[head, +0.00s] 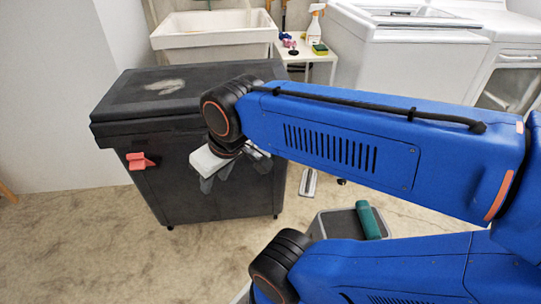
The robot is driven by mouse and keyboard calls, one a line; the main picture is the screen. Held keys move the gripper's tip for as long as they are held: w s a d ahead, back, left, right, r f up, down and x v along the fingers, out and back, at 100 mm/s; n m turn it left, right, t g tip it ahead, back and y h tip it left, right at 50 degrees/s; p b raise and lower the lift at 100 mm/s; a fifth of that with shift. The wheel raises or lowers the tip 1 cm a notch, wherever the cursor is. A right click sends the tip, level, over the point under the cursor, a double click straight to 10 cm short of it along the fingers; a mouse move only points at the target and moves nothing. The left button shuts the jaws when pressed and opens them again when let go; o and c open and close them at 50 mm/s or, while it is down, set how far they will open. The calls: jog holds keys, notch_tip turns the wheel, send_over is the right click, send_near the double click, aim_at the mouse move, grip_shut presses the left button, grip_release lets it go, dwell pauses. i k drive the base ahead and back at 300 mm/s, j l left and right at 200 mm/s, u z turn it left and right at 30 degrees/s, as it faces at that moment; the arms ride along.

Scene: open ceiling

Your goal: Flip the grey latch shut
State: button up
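A black chest (170,198) with a closed lid stands at the left. A red latch (141,161) sticks out from the left part of its front. My gripper (215,181), with a white body and grey fingers, is in front of the right part of the chest's front, below the lid edge. I cannot make out a grey latch apart from the grey fingers; it may be hidden behind my gripper. The finger gap is too small and overlapped to tell whether it is open or shut.
A white sink (215,38) stands behind the chest. A small white table (325,57) holds a spray bottle (314,22) and a sponge (320,48). White appliances (400,55) stand at the back right. A grey bin (339,224) with a green roll (368,220) is on the floor. The floor at front left is clear.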

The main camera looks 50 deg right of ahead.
aim_at(268, 154)
jog(key=k+l+u, duration=0.2)
jog(key=k+l, duration=0.3)
jog(key=k+l+u, duration=0.15)
jog(key=k+l, duration=0.25)
jog(key=k, duration=0.25)
jog(key=k+l, duration=0.45)
jog(key=l+z, duration=0.25)
jog(key=i, duration=0.05)
